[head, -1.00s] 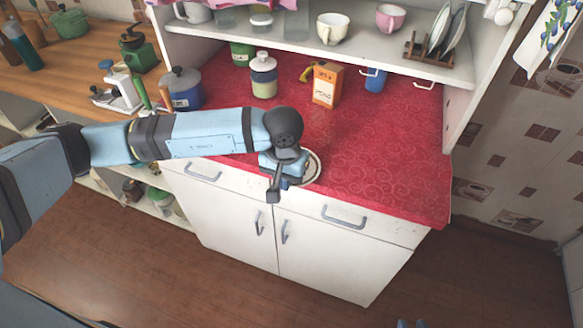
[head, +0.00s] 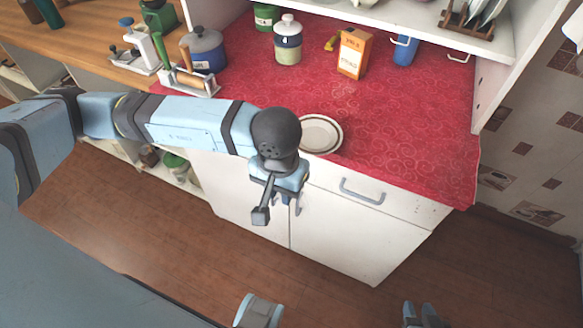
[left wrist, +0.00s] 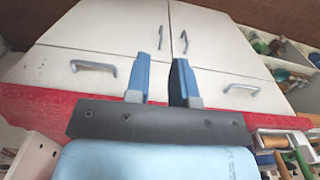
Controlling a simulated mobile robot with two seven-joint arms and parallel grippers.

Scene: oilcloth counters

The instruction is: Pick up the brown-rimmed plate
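The brown-rimmed plate (head: 322,132) lies flat near the front edge of the red counter in the head view, pale with a dark rim line. My left forearm and wrist hide its left part. My left gripper (head: 284,203) hangs in front of the cabinet, nearer to me than the plate and apart from it. The left wrist view shows its two blue fingers (left wrist: 167,66) spread with an empty gap, facing the cabinet front; the plate does not show there. My right gripper (head: 424,314) shows only partly at the bottom edge, too little to judge its fingers.
The red counter (head: 400,140) is clear to the right of the plate. A lidded jar (head: 288,42), an orange box (head: 352,53), a blue mug (head: 404,50) and a dark-lidded pot (head: 204,50) stand behind. A drawer handle (head: 362,192) juts out below the counter.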

